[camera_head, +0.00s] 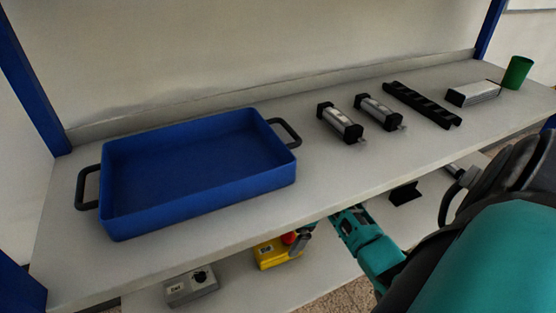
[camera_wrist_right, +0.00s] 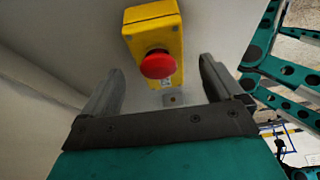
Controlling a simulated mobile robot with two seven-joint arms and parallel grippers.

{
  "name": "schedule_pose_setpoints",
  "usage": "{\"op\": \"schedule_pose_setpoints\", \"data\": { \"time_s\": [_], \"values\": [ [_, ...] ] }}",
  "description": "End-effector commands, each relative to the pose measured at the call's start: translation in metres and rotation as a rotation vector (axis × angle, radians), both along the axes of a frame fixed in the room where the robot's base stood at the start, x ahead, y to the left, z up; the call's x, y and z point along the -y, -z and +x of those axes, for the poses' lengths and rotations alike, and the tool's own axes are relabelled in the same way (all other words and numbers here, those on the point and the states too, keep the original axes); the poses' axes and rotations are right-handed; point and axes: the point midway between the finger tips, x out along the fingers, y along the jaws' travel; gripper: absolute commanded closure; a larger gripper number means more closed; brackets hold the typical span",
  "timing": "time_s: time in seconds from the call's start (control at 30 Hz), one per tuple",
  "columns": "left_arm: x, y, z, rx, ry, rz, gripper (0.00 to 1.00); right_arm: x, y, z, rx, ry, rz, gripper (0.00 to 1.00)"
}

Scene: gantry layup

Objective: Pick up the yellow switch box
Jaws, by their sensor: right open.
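The yellow switch box (camera_head: 272,255) with a red mushroom button sits on the lower shelf, below the front edge of the upper shelf in the head view. Its upper right part is partly covered by my right gripper. In the right wrist view the yellow switch box (camera_wrist_right: 150,30) is ahead of the fingers, with its red button facing the camera. My right gripper (camera_wrist_right: 160,85) is open, its two fingers apart, with nothing held between them. In the head view my right gripper (camera_head: 304,234) is beside the box's right end. My left gripper is not in view.
The upper shelf (camera_head: 330,185) overhangs the lower one. A blue tray (camera_head: 205,190) with black handles, two cylinders, a black rail and a green cup (camera_head: 517,72) stand on it. A grey switch box (camera_head: 191,286) is on the lower shelf, left of the yellow one.

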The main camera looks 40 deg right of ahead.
Motion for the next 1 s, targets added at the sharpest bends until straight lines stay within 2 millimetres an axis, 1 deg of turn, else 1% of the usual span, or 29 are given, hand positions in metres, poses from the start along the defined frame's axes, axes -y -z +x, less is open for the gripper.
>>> {"op": "schedule_pose_setpoints", "data": {
  "time_s": [0.1, 0.13, 0.2, 0.27, 0.33, 0.4, 0.53, 0.7, 1.0],
  "values": [
    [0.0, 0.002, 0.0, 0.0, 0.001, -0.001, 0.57, -0.016, 0.0, 0.006, 0.004, -0.002, 0.004, 0.06],
    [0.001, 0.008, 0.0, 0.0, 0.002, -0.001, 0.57, -0.017, 0.01, 0.006, 0.001, 0.0, 0.005, 0.06],
    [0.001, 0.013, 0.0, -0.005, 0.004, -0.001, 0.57, -0.021, 0.023, 0.007, 0.0, 0.0, 0.005, 0.06],
    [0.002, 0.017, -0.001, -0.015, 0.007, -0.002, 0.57, -0.025, 0.032, 0.008, 0.001, 0.0, 0.005, 0.06],
    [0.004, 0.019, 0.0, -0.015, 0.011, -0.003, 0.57, -0.028, 0.04, 0.01, 0.001, -0.001, 0.003, 0.06],
    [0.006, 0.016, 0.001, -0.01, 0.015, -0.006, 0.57, -0.03, 0.045, 0.01, 0.0, -0.001, 0.003, 0.06],
    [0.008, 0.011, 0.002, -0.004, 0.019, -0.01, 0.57, -0.031, 0.047, 0.011, 0.001, -0.001, 0.002, 0.06],
    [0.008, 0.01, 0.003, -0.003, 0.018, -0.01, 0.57, -0.031, 0.046, 0.011, 0.001, -0.001, 0.002, 0.07],
    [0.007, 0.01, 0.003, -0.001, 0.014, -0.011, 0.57, -0.03, 0.046, 0.011, 0.001, -0.001, 0.002, 0.36]
  ]
}}
